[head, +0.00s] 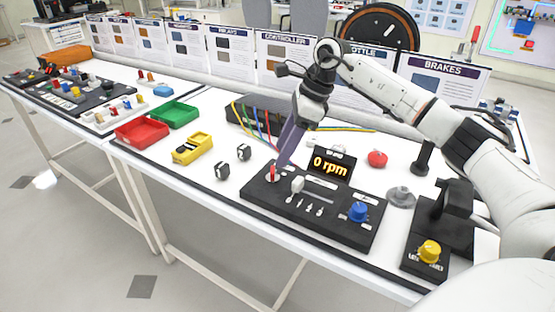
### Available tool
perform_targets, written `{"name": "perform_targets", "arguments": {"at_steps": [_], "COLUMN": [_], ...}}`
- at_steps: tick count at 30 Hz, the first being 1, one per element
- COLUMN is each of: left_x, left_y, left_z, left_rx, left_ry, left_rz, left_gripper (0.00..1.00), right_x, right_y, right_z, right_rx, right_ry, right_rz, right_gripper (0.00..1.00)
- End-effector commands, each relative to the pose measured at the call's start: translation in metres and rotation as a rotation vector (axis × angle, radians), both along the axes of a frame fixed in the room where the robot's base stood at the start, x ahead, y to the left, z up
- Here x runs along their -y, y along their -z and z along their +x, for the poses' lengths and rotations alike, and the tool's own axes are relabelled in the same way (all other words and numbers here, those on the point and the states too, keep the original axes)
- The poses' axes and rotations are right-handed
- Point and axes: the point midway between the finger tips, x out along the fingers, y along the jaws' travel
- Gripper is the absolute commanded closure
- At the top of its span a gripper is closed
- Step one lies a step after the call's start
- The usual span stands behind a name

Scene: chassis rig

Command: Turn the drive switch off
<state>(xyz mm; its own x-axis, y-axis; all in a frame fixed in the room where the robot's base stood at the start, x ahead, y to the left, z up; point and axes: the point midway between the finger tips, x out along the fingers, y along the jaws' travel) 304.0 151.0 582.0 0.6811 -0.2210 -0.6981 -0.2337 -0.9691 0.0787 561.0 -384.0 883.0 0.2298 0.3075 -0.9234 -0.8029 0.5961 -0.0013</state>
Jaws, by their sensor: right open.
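A black control panel (342,221) lies on the white table in front of me. A small red switch (273,172) stands at its left end; I cannot read a label to tell if this is the drive switch. A white lever (297,184), several small toggles (308,207) and a blue knob (358,211) are also on the panel. The display (330,166) behind it reads 0 rpm. My right gripper (281,164) is open and points down, its tips close to the red switch. I cannot tell if they touch it. My left gripper is out of view.
A black pedal unit with a yellow knob (429,251) is at right. Small black blocks (222,171), a yellow holder (192,148) and red (142,131) and green (174,114) trays stand at left.

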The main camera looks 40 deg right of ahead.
Motion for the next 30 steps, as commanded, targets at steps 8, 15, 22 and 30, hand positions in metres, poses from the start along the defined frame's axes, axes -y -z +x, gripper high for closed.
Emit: {"name": "perform_targets", "arguments": {"at_steps": [8, 15, 22, 30], "left_x": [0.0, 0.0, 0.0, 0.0], "left_y": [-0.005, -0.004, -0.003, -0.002], "left_z": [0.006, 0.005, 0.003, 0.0], "left_rx": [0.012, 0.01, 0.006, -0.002], "left_ry": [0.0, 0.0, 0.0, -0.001], "left_rz": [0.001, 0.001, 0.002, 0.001], "left_gripper": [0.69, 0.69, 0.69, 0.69], "right_x": [0.012, 0.013, 0.013, -0.001], "right_y": [-0.036, -0.04, -0.04, -0.033], "right_z": [-0.008, -0.01, -0.01, -0.008], "right_rx": [0.002, 0.0, 0.0, 0.0], "right_ry": [-0.001, 0.0, 0.0, -0.011], "right_rz": [0.0, 0.0, 0.0, 0.031], "right_gripper": [0.53, 0.53, 0.53, 0.53]}}
